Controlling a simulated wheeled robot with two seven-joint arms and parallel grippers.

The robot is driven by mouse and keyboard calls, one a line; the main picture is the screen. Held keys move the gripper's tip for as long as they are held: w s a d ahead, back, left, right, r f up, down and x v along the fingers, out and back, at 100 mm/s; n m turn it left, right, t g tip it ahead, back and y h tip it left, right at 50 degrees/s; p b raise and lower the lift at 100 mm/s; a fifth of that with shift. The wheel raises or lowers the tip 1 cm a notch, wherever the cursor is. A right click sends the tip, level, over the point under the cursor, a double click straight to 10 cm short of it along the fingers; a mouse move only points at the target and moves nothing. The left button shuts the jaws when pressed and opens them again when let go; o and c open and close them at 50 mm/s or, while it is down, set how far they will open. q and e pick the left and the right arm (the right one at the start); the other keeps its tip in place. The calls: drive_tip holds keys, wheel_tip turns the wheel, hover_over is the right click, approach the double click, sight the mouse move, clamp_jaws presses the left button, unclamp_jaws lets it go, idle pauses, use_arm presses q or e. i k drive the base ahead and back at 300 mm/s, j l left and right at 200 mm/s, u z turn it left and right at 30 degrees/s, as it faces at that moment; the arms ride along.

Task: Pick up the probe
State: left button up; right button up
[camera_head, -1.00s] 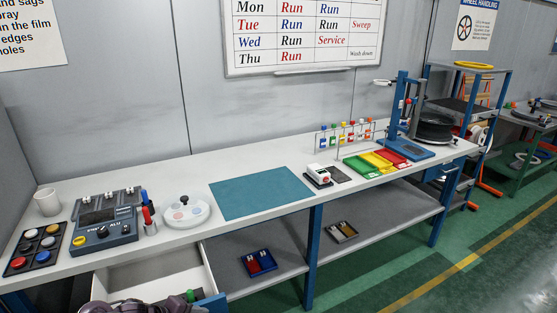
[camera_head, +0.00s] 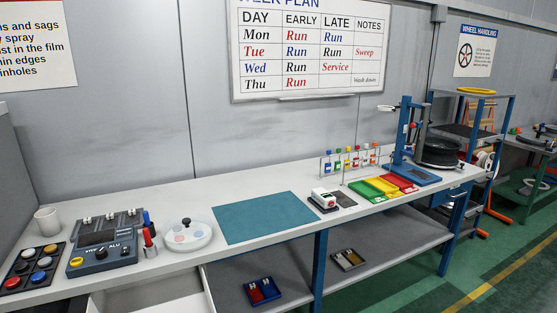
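A red pen-like probe (camera_head: 148,238) and a blue one (camera_head: 146,218) stand upright in a small grey holder (camera_head: 150,251) on the bench. I cannot tell which of the two the task means. The holder is beside a dark blue gauge unit (camera_head: 103,253) with a knob and a dark display. A white round dish (camera_head: 186,236) with a black knob sits just to the right of the holder. Neither of my grippers is in view.
A disc tray (camera_head: 32,268) and a white mug (camera_head: 47,220) are at the left. A teal mat (camera_head: 265,216) lies bare mid-bench. An open drawer (camera_head: 150,300) sticks out below the front edge. Coloured trays (camera_head: 382,186) and a blue press (camera_head: 402,135) stand farther right.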

sight(145, 215)
drive_tip(key=i+j+u, duration=0.15)
drive_tip(key=u, duration=0.3)
drive_tip(key=i+j+u, duration=0.15)
drive_tip(key=u, duration=0.25)
drive_tip(key=i+j, duration=0.25)
drive_tip(key=j, duration=0.2)
drive_tip(key=i+j+u, duration=0.1)
drive_tip(key=i+j, duration=0.15)
drive_tip(key=j, duration=0.25)
drive_tip(key=i+j, duration=0.25)
drive_tip(key=j, duration=0.2)
drive_tip(key=i+j+u, duration=0.1)
drive_tip(key=i+j, duration=0.15)
drive_tip(key=j, duration=0.2)
drive_tip(key=i+j, duration=0.25)
drive_tip(key=j, duration=0.2)
